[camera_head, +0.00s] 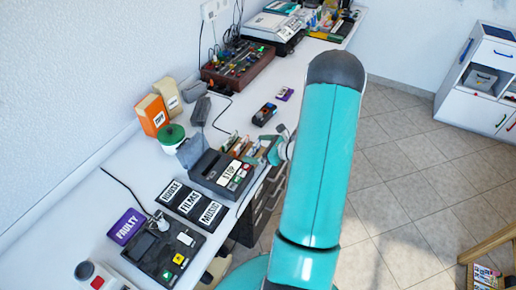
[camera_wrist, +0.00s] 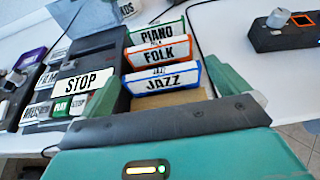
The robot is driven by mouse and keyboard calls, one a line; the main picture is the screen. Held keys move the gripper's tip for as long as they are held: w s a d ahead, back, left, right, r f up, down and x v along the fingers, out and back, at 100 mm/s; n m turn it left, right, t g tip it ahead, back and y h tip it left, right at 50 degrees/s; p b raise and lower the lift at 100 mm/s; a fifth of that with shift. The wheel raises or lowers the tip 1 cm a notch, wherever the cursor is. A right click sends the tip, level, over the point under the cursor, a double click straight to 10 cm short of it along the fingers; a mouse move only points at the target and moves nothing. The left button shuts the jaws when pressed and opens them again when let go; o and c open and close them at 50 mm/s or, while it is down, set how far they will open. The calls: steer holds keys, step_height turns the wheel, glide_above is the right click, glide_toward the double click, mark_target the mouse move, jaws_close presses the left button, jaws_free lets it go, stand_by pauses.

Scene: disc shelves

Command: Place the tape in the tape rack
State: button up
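The tape rack (camera_wrist: 182,101) is below my gripper (camera_wrist: 164,82) in the wrist view. It holds upright tapes: a green-edged PIANO tape (camera_wrist: 156,34), an orange-edged FOLK tape (camera_wrist: 160,53) and a blue-edged JAZZ tape (camera_wrist: 162,80). A bare tan part of the rack shows in front of JAZZ. My gripper's teal fingers are spread wide on either side of the row, and I see nothing held between them. In the head view my arm partly hides my gripper (camera_head: 277,150) at the rack's right. A small purple item (camera_head: 285,94), possibly a tape, lies farther back.
A dark player (camera_head: 212,172) with a STOP button stands left of the rack. HOUSE, FILMS and MUSIC labels (camera_head: 188,203) and a purple FAULTY sign (camera_head: 126,227) are nearer. Floor lies right of the bench.

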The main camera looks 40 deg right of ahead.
steer(key=shift+s+r, duration=0.1)
steer(key=shift+r, duration=0.05)
steer(key=v, duration=1.2)
steer(key=w+a+r+n+g+y, duration=0.1)
steer(key=a+r+n+g, duration=0.2)
steer(key=a+r+n, duration=0.35)
steer(key=w+a+r+n+g+y, duration=0.1)
steer(key=a+r+n+g, duration=0.2)
steer(key=a, duration=0.6)
steer(key=w+a+r+n+g, duration=0.1)
steer(key=a+r+n+g, duration=0.1)
steer(key=a+r+n, duration=0.35)
steer(key=s+a+r+n+t+h, duration=0.1)
steer(key=s+a+r+n+h, duration=0.5)
steer(key=a+n, duration=0.8)
steer(key=s+r+n, duration=0.3)
steer(key=r, duration=0.1)
steer(key=shift+h, duration=0.3)
steer(key=shift+s+d+r, duration=0.1)
steer(key=shift+d, duration=0.05)
